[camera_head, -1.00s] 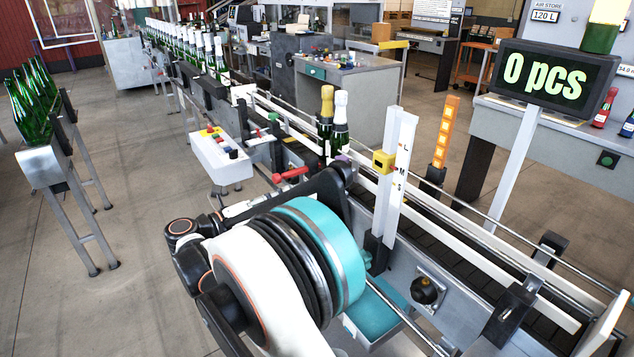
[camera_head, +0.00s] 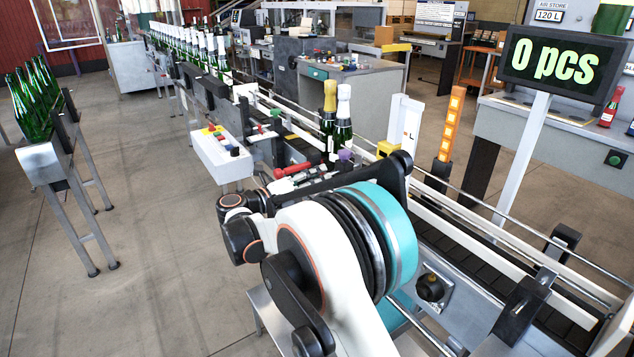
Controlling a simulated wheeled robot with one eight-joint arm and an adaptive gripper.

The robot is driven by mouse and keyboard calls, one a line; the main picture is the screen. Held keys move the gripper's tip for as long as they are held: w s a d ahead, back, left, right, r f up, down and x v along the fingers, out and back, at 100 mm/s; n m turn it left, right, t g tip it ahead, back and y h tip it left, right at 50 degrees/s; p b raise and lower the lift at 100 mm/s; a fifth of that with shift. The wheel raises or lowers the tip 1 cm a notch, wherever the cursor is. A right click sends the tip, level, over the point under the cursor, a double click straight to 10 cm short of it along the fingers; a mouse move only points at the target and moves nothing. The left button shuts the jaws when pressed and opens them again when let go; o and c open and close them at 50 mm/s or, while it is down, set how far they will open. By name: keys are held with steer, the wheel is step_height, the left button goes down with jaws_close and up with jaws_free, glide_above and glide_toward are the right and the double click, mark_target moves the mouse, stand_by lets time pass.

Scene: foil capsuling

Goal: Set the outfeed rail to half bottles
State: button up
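The outfeed rail (camera_head: 468,212) runs along the conveyor at the right. A white upright scale plate (camera_head: 408,115) stands beside it, with the letter L showing and its lower part hidden behind my arm. A yellow block (camera_head: 389,148) sits by the plate, just left of the L. A round black knob (camera_head: 431,287) is on the conveyor's side, right of my arm. My arm fills the lower middle, in front of the scale and the conveyor. I cannot make out my gripper's fingers among the dark arm parts.
Two bottles, one gold-topped (camera_head: 328,118) and one white-topped (camera_head: 343,118), stand on the conveyor behind my arm. A red handle (camera_head: 295,169) and a white button box (camera_head: 222,156) are left of them. A display (camera_head: 557,66) reads 0 pcs.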

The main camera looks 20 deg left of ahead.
steer(key=shift+w+d, duration=0.2)
steer(key=shift+w, duration=0.05)
steer(key=shift+c, duration=0.4)
jaws_close()
steer(key=shift+w+d, duration=0.15)
steer(key=shift+o, duration=0.4)
jaws_free()
